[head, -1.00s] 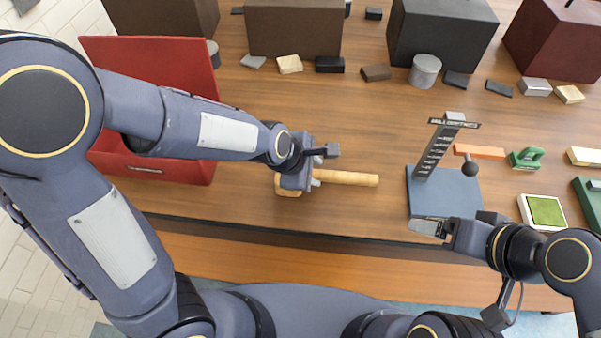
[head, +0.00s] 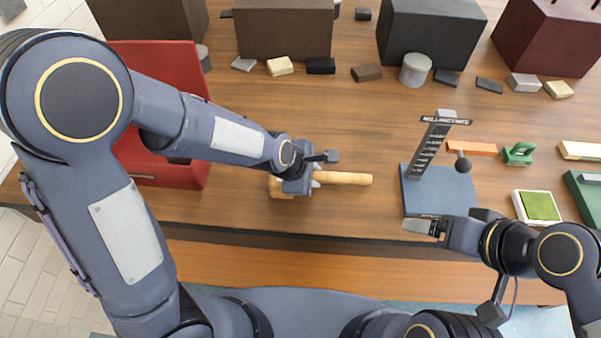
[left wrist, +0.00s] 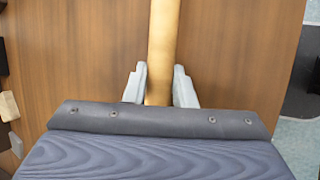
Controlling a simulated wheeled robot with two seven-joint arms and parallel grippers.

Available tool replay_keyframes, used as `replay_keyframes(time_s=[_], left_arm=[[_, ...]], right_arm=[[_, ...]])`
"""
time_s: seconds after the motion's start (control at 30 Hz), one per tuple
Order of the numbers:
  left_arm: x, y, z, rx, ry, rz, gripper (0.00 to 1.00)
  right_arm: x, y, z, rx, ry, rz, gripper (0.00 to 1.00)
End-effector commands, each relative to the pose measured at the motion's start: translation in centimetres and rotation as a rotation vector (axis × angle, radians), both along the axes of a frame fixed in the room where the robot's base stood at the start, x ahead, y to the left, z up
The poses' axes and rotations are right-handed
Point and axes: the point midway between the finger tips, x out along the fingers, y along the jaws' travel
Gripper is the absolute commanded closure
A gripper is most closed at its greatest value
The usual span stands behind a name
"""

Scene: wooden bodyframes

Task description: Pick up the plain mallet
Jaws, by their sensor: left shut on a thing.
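The plain mallet lies near the table's front edge in the head view, with its pale wooden handle (head: 348,178) pointing right. Its head end (head: 277,187) is mostly hidden by my left gripper (head: 316,181). My left gripper is shut on the handle, and in the left wrist view the two grey fingertips (left wrist: 159,78) press on both sides of the handle (left wrist: 164,25). I cannot tell whether the mallet is clear of the table. My right gripper (head: 425,228) is low over the front edge, away from the mallet; its jaw opening cannot be made out.
An open red box (head: 190,155) stands left, behind my left arm. A blue-based height gauge (head: 425,190) stands right of the mallet. Dark blocks (head: 430,40) and several small pieces line the back. The table (head: 330,115) behind the mallet is clear.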

Motion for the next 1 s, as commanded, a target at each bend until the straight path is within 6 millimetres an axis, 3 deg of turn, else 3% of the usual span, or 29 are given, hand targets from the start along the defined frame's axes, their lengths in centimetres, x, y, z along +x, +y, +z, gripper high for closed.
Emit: replay_keyframes(time_s=[0.17,0.37,0.63,0.8,1.0], left_arm=[[0.1,-0.1,0.7,-0.001,-0.004,-0.001,1.0],[0.1,-0.1,3.7,-0.003,-0.008,-0.002,1.0],[-3.6,3.8,10.3,-0.007,-0.006,-0.002,1.0],[-6.5,7.0,11.8,-0.006,-0.003,-0.001,1.0],[-8.6,9.4,12.9,-0.004,-0.002,0.002,1.0]], right_arm=[[0.0,0.0,0.2,0.0,0.0,0.0,0.15],[0.0,0.0,1.1,0.0,0.0,0.0,0.15],[0.0,0.0,3.9,0.0,0.0,0.0,0.15],[0.0,0.0,5.5,0.0,0.0,0.0,0.15],[0.0,0.0,7.0,0.0,0.0,0.0,0.15]])
